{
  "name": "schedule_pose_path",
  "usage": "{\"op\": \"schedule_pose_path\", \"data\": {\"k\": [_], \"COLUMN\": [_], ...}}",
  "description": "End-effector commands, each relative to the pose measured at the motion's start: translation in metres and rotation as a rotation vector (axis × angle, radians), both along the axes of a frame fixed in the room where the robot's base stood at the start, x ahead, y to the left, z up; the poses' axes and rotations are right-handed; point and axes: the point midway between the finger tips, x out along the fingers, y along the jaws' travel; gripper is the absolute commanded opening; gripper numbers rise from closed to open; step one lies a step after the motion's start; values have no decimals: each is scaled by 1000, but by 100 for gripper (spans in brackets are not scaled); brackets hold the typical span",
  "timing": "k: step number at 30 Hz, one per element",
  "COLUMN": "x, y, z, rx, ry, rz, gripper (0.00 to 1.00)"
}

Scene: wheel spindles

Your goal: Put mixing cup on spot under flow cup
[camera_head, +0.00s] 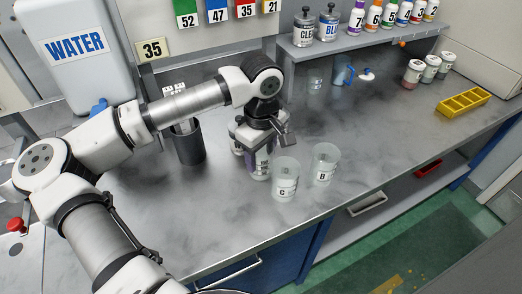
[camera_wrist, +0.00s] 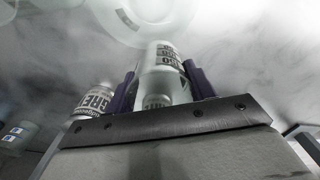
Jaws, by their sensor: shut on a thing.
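My gripper (camera_head: 263,150) is above the front part of the grey bench. In the wrist view its two dark purple fingers (camera_wrist: 162,88) are closed on the sides of a pale labelled bottle (camera_wrist: 163,56). The bottle's lower part shows under the gripper in the head view (camera_head: 261,172). Clear cup C (camera_head: 285,180) stands upright just right of it. Clear cup B (camera_head: 325,165) stands further right. I cannot tell which cup is the mixing cup. I cannot make out a flow cup or a marked spot. A large clear round shape (camera_wrist: 150,18) shows beyond the bottle in the wrist view.
A second labelled bottle (camera_wrist: 92,101) is left of the fingers. A dark cylinder (camera_head: 188,143) stands left of my gripper. A blue jug (camera_head: 343,71), small jars (camera_head: 431,68) and a yellow rack (camera_head: 463,102) are farther back. The bench's right middle is clear.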

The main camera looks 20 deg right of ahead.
Motion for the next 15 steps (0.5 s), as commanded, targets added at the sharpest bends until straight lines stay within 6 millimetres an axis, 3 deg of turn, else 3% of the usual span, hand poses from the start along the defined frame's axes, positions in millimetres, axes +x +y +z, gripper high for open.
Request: {"op": "schedule_pose_path", "data": {"k": [11,12,15], "x": [0,0,0], "y": [0,0,0], "z": [-4,-3,-2], "rx": [0,0,0], "ry": [-1,-1,-1], "rz": [1,1,1], "gripper": [32,58,71]}}
